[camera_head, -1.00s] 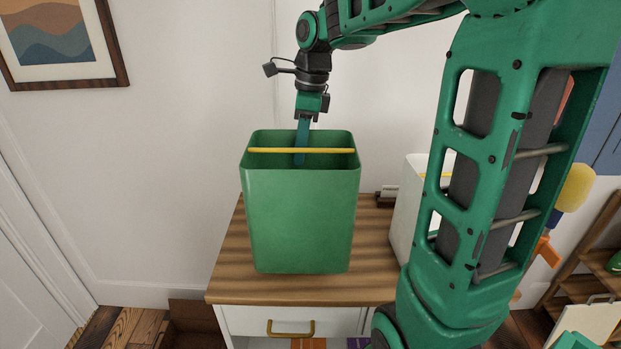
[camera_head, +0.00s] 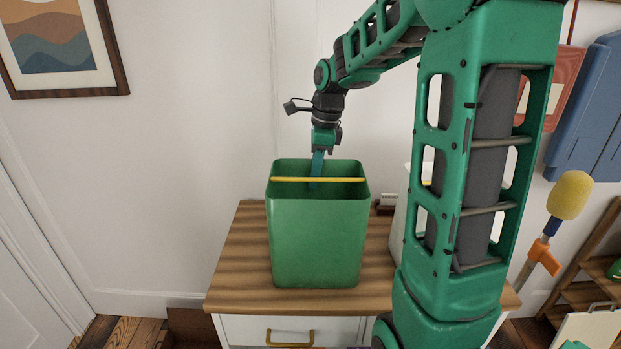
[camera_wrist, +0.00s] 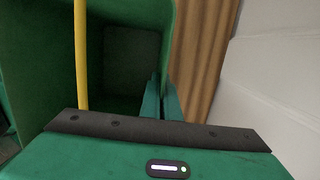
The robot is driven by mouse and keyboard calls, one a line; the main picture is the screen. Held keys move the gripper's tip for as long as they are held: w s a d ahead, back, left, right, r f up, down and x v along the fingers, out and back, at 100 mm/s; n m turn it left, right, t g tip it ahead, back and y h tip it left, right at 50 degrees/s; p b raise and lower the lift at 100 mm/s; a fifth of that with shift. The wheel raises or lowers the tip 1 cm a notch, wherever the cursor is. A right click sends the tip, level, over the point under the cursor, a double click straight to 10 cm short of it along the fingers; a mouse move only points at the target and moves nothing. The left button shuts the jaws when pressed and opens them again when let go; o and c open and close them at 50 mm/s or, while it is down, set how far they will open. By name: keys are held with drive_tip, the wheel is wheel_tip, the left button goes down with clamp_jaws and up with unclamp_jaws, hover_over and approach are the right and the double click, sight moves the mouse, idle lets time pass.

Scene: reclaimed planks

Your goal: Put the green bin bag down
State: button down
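The green bin bag (camera_head: 318,240) is an upright, open-topped green container with a yellow bar (camera_head: 318,180) across its mouth. It is over the wooden top of a cabinet; I cannot tell whether its base touches the wood. My gripper (camera_head: 316,178) points down at its far rim, with one teal finger showing inside the mouth. In the wrist view my gripper's fingers (camera_wrist: 161,104) are close together on either side of the bin bag's wall (camera_wrist: 158,68). The yellow bar (camera_wrist: 80,50) shows at left there.
The cabinet top (camera_head: 235,270) has bare wood left of the bin bag. A white container (camera_head: 400,230) stands at right, partly behind my arm. A small dark item (camera_head: 385,206) is near the wall. A yellow-headed tool (camera_head: 570,195) and a wooden rack (camera_head: 590,275) are further right.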

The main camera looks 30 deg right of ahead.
drive_tip(key=c, duration=2.5)
unclamp_jaws()
drive_tip(key=shift+f, duration=0.1)
drive_tip(key=o, duration=0.5)
drive_tip(key=r, duration=0.3)
drive_tip(key=d+r, duration=0.1)
drive_tip(key=r, duration=0.3)
drive_tip(key=s+r, duration=0.1)
drive_tip(key=r, duration=0.3)
drive_tip(key=shift+d+r, duration=0.2)
drive_tip(key=shift+r, duration=0.4)
